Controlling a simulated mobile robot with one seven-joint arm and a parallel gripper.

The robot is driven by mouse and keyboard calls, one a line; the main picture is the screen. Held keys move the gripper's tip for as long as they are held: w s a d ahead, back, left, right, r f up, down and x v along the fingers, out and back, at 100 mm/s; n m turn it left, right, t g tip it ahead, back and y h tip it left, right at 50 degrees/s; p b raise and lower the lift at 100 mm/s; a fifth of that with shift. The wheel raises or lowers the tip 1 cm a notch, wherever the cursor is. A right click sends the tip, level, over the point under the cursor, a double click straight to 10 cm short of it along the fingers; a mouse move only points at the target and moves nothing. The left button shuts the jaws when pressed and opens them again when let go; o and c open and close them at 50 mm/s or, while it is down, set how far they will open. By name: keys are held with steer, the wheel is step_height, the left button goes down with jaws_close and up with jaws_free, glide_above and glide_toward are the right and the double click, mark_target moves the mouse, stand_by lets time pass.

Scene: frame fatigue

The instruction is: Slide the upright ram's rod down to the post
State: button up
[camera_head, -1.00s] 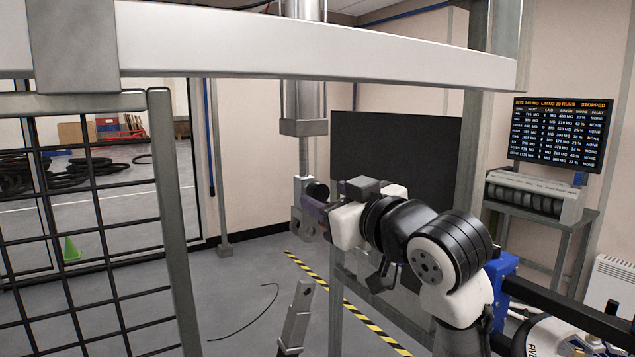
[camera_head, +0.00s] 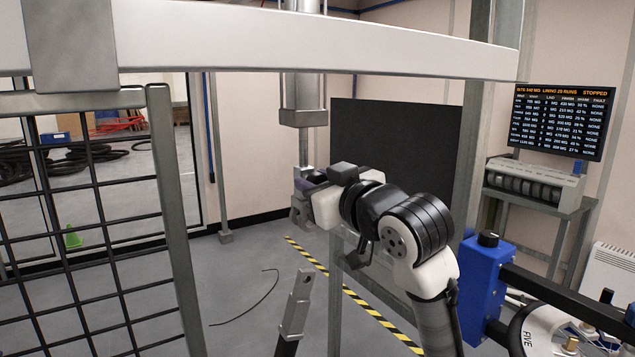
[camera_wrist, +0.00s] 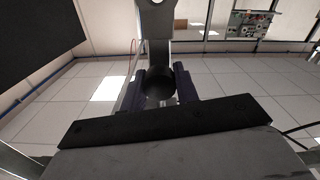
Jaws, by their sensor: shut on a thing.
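The ram (camera_head: 303,100) is a grey cylinder hanging upright below the white beam. Its thin rod (camera_head: 307,148) comes out of the bottom and ends in a grey forked clevis (camera_head: 300,215). My gripper (camera_head: 309,182) is at the clevis from the right and hides part of it. In the wrist view, the purple fingers (camera_wrist: 160,90) are shut on a round black knob (camera_wrist: 158,76), below the grey rod-end piece (camera_wrist: 155,22). The post (camera_head: 297,305), a grey bar with a hole near its top, leans slightly below the clevis, with a clear gap between them.
The white beam (camera_head: 400,45) crosses above my arm. A mesh gate (camera_head: 165,200) stands at the left and a grey upright (camera_head: 467,150) at the right. A dark panel (camera_head: 395,150) is behind the arm. A cable (camera_head: 262,305) lies on the floor.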

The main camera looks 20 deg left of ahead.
step_height(320, 180, down, 13)
steer(key=b, duration=0.9)
steer(key=shift+f, duration=0.2)
jaws_close()
steer(key=o, duration=1.1)
jaws_free()
steer(key=shift+c, duration=0.2)
steer(key=b+v, duration=0.2)
steer(key=v, duration=1.2)
